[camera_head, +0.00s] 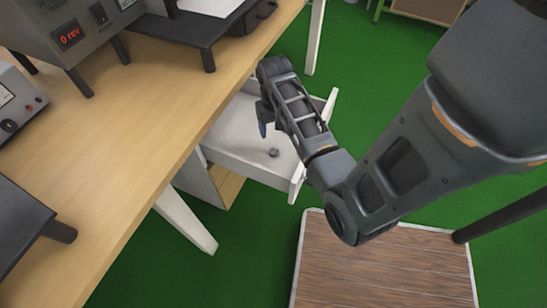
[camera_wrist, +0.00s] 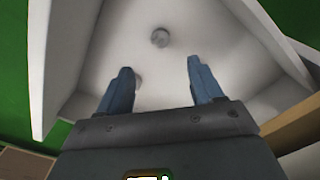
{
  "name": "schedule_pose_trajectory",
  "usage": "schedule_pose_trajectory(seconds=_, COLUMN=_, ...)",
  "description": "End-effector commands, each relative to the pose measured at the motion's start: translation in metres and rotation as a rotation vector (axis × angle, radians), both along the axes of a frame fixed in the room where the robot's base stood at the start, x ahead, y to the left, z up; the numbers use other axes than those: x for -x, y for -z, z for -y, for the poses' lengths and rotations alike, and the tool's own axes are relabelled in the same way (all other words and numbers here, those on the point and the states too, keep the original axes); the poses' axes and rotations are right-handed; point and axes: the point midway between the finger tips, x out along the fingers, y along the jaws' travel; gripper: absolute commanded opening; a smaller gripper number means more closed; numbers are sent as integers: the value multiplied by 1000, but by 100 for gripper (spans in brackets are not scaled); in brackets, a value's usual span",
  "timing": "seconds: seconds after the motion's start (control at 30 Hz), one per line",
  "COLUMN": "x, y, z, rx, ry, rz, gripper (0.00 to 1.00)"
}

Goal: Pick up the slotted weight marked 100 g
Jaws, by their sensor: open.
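My gripper (camera_head: 265,115) hangs over an open white drawer (camera_head: 230,140) under the bench. In the wrist view its two blue fingers (camera_wrist: 159,68) are spread apart with nothing between them. A small round grey metal piece (camera_wrist: 160,38) lies on the drawer floor, beyond the fingertips. A second small pale round piece (camera_wrist: 137,80) shows beside the left finger, which partly hides it. The head view shows one small grey piece (camera_head: 273,152) on the drawer floor. I cannot tell which of the two it is. No marking is readable on either piece, so I cannot tell which is 100 g.
White drawer walls (camera_wrist: 275,45) rise around the pieces. The wooden bench top (camera_head: 120,130) lies left of the drawer, with a device reading "0 rev" (camera_head: 68,37) on it. A wood-topped platform (camera_head: 385,265) stands on the green floor at the lower right.

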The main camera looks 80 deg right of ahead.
Motion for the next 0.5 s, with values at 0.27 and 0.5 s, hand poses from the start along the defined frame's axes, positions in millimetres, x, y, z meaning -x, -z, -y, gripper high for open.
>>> schedule_pose_trajectory(seconds=0.27, x=0, y=38, z=0, rx=0, ry=0, rz=0, gripper=66)
schedule_pose_trajectory(seconds=0.5, x=0, y=58, z=0, rx=-2, ry=0, rz=-1, gripper=66)
